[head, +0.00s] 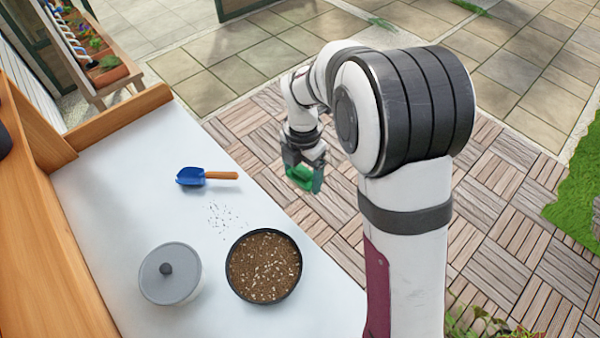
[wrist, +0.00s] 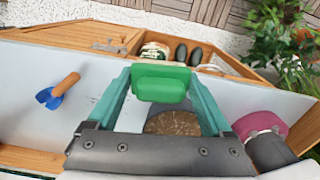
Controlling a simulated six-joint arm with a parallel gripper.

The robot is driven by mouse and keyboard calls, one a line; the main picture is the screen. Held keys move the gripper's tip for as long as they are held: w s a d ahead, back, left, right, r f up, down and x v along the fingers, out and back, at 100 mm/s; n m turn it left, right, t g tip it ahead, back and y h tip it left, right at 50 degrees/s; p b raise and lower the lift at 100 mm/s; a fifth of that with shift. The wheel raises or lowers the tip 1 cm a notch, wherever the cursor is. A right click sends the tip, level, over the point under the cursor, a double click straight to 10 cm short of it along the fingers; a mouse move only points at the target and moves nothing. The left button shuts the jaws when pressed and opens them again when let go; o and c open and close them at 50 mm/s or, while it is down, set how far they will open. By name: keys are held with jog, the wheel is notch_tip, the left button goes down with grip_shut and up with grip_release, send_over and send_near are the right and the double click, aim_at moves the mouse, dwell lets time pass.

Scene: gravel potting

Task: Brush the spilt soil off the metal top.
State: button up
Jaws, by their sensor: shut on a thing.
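My gripper (head: 304,178) is shut on a green brush (head: 298,175), held up past the right edge of the metal top (head: 110,205) in the head view. The green brush (wrist: 160,84) sits between my fingers (wrist: 160,92) in the wrist view; its bristles cannot be made out. The spilt soil (head: 226,217) is a scatter of small dark specks on the pale top, between the trowel and the soil-filled pot. My gripper is well to the right of the specks and apart from the top.
A blue trowel (head: 190,176) with a wooden handle lies behind the specks. A round black pot (head: 232,285) of soil and a grey lidded container (head: 170,273) stand in front. Wooden boards (head: 120,118) border the left and back. The far left of the top is clear.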

aim_at(206, 205)
jog(key=c, duration=0.3)
jog(key=s+a+f+n, duration=0.2)
jog(key=s+a+n, duration=0.25)
jog(key=a, duration=0.25)
jog(key=s+a+f+n, duration=0.1)
jog(key=s+a+n, duration=0.2)
jog(key=a+n, duration=0.35)
jog(key=shift+a+f+m, duration=0.25)
jog(key=shift+f+m, duration=0.25)
jog(key=shift+f, duration=1.2)
jog(key=shift+a+f+m, duration=0.2)
jog(key=shift+f+m, duration=0.3)
jog(key=shift+f, duration=1.15)
jog(key=shift+w+a+f, duration=0.3)
jog(key=shift+f, duration=0.35)
jog(key=shift+c, duration=0.6)
jog(key=shift+w+a+f, duration=0.15)
jog(key=shift+w+a, duration=3.85)
jog(key=shift+s+a, duration=0.3)
jog(key=shift+s, duration=0.25)
jog(key=shift+s+d, duration=4)
jog(key=shift+d, duration=0.05)
jog(key=shift+s, duration=0.3)
jog(key=shift+s+a, duration=0.25)
jog(key=shift+w+a, duration=4.25)
jog(key=shift+w, duration=0.05)
notch_tip(206, 205, up, 8)
